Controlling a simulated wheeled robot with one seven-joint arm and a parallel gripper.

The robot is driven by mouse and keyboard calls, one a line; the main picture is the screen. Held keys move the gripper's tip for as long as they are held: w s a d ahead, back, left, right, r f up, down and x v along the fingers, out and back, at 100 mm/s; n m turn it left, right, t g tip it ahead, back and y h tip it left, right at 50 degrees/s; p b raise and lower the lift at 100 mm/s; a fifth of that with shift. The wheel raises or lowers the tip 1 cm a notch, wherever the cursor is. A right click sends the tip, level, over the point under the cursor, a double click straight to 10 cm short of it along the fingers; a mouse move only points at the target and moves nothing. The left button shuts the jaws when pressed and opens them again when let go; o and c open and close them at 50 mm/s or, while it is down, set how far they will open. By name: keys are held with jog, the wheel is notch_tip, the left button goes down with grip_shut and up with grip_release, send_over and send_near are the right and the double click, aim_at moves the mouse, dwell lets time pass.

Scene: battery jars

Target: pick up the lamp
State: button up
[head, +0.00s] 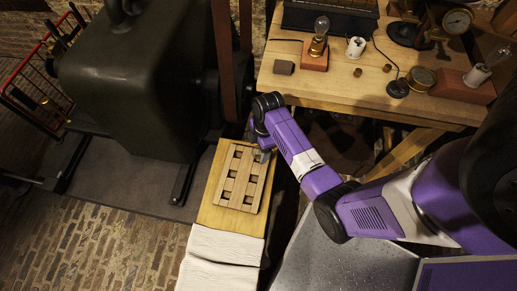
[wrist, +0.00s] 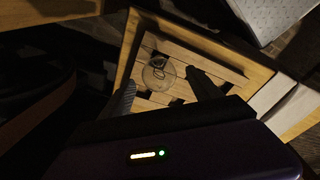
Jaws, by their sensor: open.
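A clear glass lamp (wrist: 158,73) shows in the wrist view over the corner of the slatted wooden rack (wrist: 210,62). My gripper (wrist: 163,92) is open, with one dark finger on either side of the lamp's near edge. The glass does not look gripped; whether a finger touches it I cannot tell. In the head view my gripper (head: 264,156) points down at the right edge of the rack (head: 238,203), and I cannot make out this lamp there.
The rack lies on a narrow wooden bench (head: 235,219) with white cloth (head: 221,249) at its front. A large dark machine (head: 125,85) stands left. The workbench (head: 345,85) behind carries a bulb on a wooden block (head: 314,58), another bulb (head: 479,75) and brass instruments.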

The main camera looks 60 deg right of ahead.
jog(key=c, duration=1.6)
jog(key=shift+r, duration=0.1)
